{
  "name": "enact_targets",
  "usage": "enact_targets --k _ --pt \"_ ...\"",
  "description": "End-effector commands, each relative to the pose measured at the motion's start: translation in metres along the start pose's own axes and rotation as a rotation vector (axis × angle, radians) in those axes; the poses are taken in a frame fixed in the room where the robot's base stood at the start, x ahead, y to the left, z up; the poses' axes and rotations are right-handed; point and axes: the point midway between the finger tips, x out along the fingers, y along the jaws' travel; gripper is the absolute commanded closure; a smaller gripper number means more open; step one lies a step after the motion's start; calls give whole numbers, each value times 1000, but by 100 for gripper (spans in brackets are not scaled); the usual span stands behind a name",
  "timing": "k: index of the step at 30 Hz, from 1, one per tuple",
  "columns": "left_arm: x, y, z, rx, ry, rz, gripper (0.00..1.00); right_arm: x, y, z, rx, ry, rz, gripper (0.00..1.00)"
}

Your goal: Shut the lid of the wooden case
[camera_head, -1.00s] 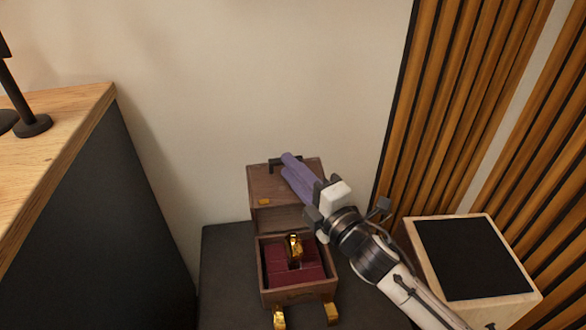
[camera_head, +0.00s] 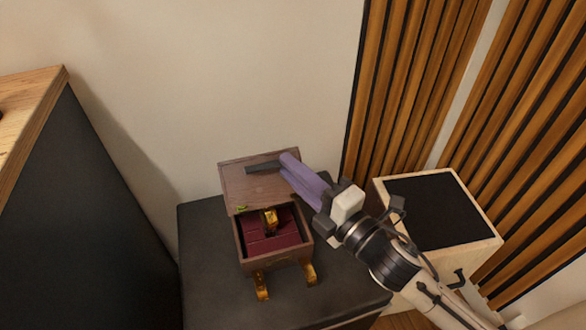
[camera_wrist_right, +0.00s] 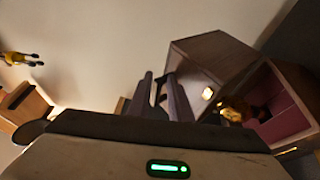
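The wooden case (camera_head: 243,246) stands on a dark box top. The inside shows a dark red lining (camera_head: 275,240) and a gold object (camera_head: 269,221). My right gripper (camera_head: 287,167) has purple fingers over the right part of the lid. In the right wrist view its fingers (camera_wrist_right: 162,98) are a little apart, beside the lid (camera_wrist_right: 215,58), with nothing clearly held. Whether they touch the lid cannot be told. My left gripper is not in view.
The dark box top (camera_head: 215,300) is clear around the case. A pale wooden box with a black top (camera_head: 436,210) stands to the right. A tall dark cabinet with a wooden top (camera_head: 75,215) is at left. Wall and wood slats are behind.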

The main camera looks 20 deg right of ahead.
Motion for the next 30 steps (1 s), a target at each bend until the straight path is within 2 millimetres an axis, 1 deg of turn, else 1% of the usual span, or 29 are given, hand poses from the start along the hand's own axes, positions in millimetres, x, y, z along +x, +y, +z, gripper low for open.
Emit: enact_targets --k 6,11,17,23,30 --pt "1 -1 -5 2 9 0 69 0 0 0 -1 0 1 83" --pt "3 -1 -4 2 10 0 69 -4 -5 2 -1 -3 -4 83" --pt "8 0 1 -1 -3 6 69 -15 -15 3 -1 -4 -6 83" --pt "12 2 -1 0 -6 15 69 -26 -23 4 -1 -3 -6 83" --pt "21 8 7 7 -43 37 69 -39 -32 5 0 -2 -3 83"
